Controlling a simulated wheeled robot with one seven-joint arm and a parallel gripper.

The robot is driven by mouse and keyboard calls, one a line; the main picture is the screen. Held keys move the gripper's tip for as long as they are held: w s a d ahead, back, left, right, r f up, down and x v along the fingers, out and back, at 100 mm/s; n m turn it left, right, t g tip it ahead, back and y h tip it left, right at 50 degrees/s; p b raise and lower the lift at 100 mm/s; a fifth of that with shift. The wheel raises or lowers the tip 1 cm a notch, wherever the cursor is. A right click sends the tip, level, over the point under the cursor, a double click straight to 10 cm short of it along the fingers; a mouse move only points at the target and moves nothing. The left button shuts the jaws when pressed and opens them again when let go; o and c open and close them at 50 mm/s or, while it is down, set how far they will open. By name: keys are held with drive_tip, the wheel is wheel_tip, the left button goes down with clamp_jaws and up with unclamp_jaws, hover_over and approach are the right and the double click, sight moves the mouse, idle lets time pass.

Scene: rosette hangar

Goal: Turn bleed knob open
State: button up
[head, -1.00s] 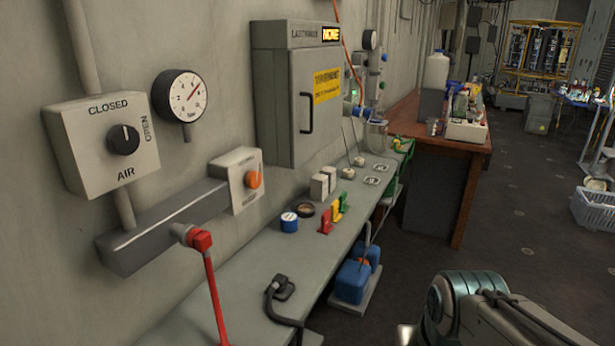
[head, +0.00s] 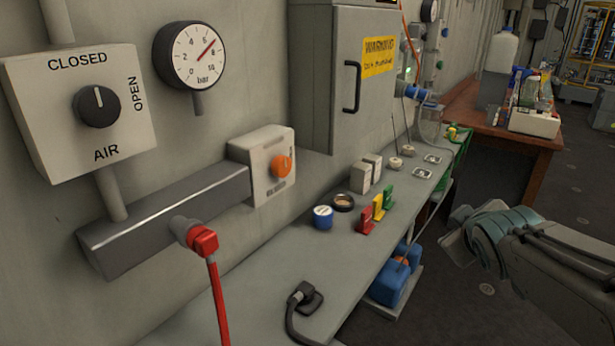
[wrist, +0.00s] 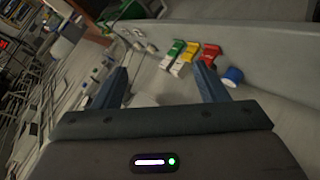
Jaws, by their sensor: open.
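An orange knob (head: 282,167) sits on a small pale box (head: 262,150) at the right end of the grey manifold on the wall. The box's lettering is too small to read, so I cannot confirm that this is the bleed knob. A black AIR knob (head: 97,106) on a larger box at the left has its white mark pointing up toward CLOSED. My gripper (wrist: 162,85) is open and empty in the wrist view, with its two blue fingers spread above the bench area. The orange knob does not show there. In the head view my arm is at the right, well apart from the knob.
A pressure gauge (head: 190,55) is above the manifold (head: 165,215). A red hose (head: 218,300) hangs from it. The bench (head: 270,275) below carries a blue-and-white roll (head: 323,217), coloured clips (head: 372,212) and a black plug (head: 305,298). A grey cabinet (head: 330,110) juts from the wall.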

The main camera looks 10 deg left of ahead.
drive_tip(key=w+a+r+n+t+y+b, duration=0.2)
drive_tip(key=w+a+r+n+t+y, duration=0.1)
drive_tip(key=w+a+n, duration=0.3)
drive_tip(key=n+g+y+b, duration=0.7)
drive_tip(key=n+y, duration=0.7)
drive_tip(key=n, duration=0.9)
approach(286, 168)
drive_tip(key=p+x, duration=0.1)
drive_tip(key=x, duration=0.8)
drive_tip(key=shift+a, duration=0.25)
drive_tip(key=c, duration=1)
